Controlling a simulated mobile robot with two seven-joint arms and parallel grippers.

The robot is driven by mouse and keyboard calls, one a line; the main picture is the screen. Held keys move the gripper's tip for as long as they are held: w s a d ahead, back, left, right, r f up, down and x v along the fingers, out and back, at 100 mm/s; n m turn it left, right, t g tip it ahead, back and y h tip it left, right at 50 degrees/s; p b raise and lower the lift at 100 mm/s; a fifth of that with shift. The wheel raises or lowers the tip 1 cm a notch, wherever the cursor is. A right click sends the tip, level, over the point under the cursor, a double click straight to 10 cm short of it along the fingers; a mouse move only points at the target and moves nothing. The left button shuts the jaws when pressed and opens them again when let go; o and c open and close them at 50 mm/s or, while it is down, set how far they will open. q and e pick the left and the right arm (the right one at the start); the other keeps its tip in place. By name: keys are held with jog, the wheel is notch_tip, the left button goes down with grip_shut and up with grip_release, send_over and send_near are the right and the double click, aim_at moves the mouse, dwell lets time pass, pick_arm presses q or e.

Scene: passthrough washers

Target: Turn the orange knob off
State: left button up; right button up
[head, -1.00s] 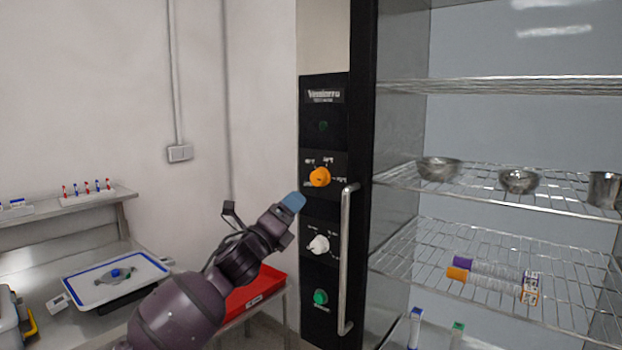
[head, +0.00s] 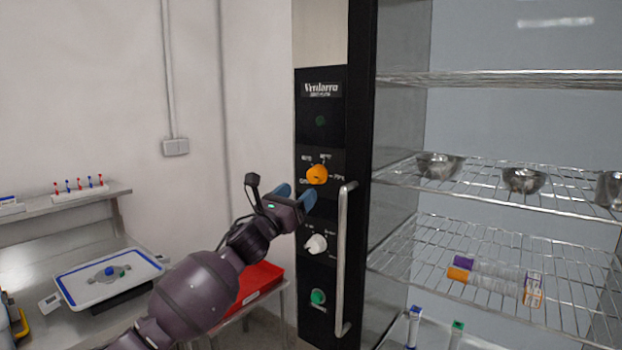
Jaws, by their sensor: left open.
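The orange knob (head: 317,174) sits on the upper part of the black control panel (head: 320,122), with small white markings around it. My left gripper (head: 296,194) is just below and left of the orange knob. Its two blue fingertips are apart, with nothing between them. I see a gap between the fingers and the knob in the picture, but their depth apart is hard to tell. A white knob (head: 316,244) and a green button (head: 318,297) are lower on the same panel. My right gripper is not in view.
A vertical metal handle (head: 343,260) stands just right of the knobs. Wire shelves (head: 480,180) hold metal bowls and tubes at the right. A red tray (head: 258,282) is below my left arm. A steel bench (head: 60,245) with a scale is at the left.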

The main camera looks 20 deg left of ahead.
aim_at(313, 179)
pick_arm(q)
jog(key=shift+p+x, duration=0.55)
jog(key=shift+x, duration=2.55)
jog(key=c, duration=0.9)
